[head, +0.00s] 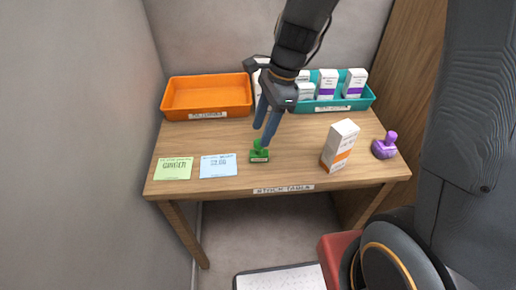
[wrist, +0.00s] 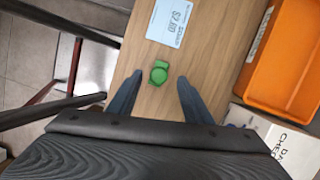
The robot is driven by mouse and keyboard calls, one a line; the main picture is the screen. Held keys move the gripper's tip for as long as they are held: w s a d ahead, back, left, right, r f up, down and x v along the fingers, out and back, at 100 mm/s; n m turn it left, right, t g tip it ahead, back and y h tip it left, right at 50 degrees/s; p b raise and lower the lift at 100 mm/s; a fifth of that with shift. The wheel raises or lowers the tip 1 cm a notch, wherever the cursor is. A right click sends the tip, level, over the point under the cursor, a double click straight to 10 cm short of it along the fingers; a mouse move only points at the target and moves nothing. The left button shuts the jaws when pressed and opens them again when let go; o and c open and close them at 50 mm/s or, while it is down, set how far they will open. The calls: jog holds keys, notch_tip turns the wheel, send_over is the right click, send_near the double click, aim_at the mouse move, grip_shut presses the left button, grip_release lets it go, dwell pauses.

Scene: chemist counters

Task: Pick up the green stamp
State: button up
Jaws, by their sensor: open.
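The green stamp (head: 260,154) stands upright on the wooden table, right of the blue card, near the front edge. My gripper (head: 264,133) is above and just behind it, pointing down, with its two blue fingers apart and nothing between them. In the wrist view the green stamp (wrist: 158,73) lies ahead of the open fingers, roughly midway between their tips (wrist: 160,78). Whether a finger touches the stamp cannot be told; they look apart from it.
A green card (head: 173,169) and a blue card (head: 218,166) lie left. A white-orange box (head: 339,146) and a purple stamp (head: 384,148) stand right. An orange tray (head: 207,97) and a teal tray (head: 345,104) with several boxes are behind. The table's middle is clear.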

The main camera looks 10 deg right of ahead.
aim_at(259, 151)
jog(key=shift+d+p+x, duration=0.1)
jog(key=shift+p+x, duration=0.1)
jog(key=shift+x, duration=1.15)
jog(key=shift+d+p+x, duration=0.15)
jog(key=shift+x, duration=1.2)
jog(key=shift+c, duration=0.2)
jog(key=c, duration=1.1)
